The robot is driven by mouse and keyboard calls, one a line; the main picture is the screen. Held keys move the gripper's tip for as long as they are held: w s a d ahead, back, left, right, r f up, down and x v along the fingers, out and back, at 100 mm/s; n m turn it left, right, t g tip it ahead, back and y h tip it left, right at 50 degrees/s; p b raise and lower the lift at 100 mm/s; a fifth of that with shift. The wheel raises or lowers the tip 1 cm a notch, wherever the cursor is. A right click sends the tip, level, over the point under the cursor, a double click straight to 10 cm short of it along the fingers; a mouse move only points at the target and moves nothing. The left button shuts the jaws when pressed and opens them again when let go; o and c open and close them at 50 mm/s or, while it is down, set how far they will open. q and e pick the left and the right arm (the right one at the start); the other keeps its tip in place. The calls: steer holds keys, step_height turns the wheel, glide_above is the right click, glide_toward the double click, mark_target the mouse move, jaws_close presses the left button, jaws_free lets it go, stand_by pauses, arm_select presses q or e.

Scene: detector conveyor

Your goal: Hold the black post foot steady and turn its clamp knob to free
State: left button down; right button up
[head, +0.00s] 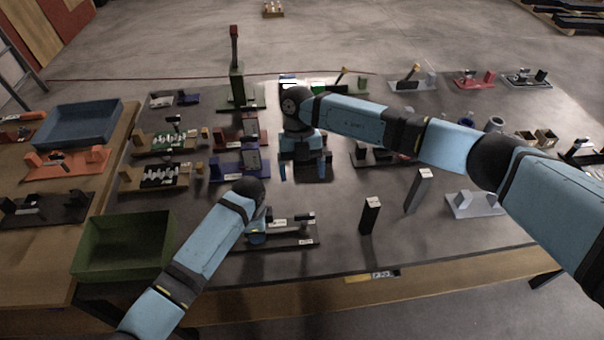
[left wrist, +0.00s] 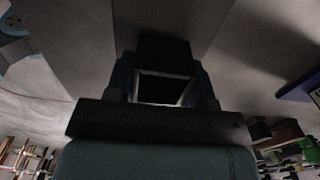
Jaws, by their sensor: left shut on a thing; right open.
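A black fixture with a flat base plate (head: 290,239), white labels and a small dark knob-like part (head: 304,217) lies near the front middle of the table; I take it for the black post foot. My left gripper (head: 257,236) is at its left end, shut on a dark block (left wrist: 163,52) that shows between the fingers in the left wrist view. The arm hides part of the fixture's left end. My right gripper (head: 304,173) is open, fingers down, farther back, apart from this fixture. Dark surface shows between its fingers; I cannot tell what is under it.
A black upright post (head: 370,217) and a grey upright post (head: 417,190) stand right of the fixture. A green bin (head: 125,250) is at the front left, a blue tray (head: 80,125) behind it. Several small fixtures line the left and back.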

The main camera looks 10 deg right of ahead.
arm_select(q)
steer(key=shift+c, duration=2)
jaws_free()
